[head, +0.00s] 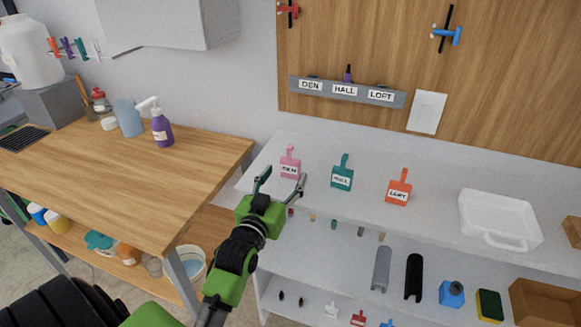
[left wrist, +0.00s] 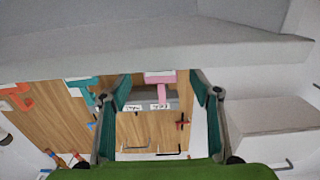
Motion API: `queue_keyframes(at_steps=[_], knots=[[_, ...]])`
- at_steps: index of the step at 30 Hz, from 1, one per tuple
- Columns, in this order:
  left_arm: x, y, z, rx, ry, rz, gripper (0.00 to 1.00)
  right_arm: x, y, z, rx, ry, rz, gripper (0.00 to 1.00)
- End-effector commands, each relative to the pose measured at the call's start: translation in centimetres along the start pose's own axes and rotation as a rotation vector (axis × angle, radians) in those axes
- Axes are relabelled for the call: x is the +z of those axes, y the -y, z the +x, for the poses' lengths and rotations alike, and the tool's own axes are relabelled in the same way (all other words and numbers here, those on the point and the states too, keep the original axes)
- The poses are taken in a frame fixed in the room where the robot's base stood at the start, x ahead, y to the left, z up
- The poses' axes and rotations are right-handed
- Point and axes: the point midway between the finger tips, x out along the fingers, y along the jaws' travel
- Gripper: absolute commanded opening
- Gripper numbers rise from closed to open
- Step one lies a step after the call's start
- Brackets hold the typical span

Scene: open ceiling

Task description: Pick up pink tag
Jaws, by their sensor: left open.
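In the left wrist view the pink tag (left wrist: 160,77) shows between the two open fingers (left wrist: 160,92), apart from both. My right gripper is in neither view.
A white tray (head: 500,218) stands farther right. A wooden bench (head: 95,185) with a purple spray bottle (head: 162,131) is at left. A grey label rail (head: 346,92) is on the wooden panel.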

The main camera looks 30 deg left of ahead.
Motion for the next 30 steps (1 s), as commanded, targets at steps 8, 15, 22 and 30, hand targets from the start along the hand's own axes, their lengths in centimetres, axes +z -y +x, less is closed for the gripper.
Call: queue_keyframes(at_steps=[8, 15, 22, 30], knots=[[-0.5, 0.1, 3.5, 0.0, -0.001, -0.001, 0.57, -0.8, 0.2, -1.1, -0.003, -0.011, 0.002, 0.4], [-0.2, 0.1, 5.3, 0.0, 0.0, -0.001, 0.57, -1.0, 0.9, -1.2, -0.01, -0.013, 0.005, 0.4], [-0.2, 0.1, 5.2, 0.0, 0.0, -0.001, 0.41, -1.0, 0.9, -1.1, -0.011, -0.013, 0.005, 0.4], [-0.2, 0.1, 5.2, 0.0, 0.0, -0.001, 0.15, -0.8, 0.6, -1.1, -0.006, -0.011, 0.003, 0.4]])
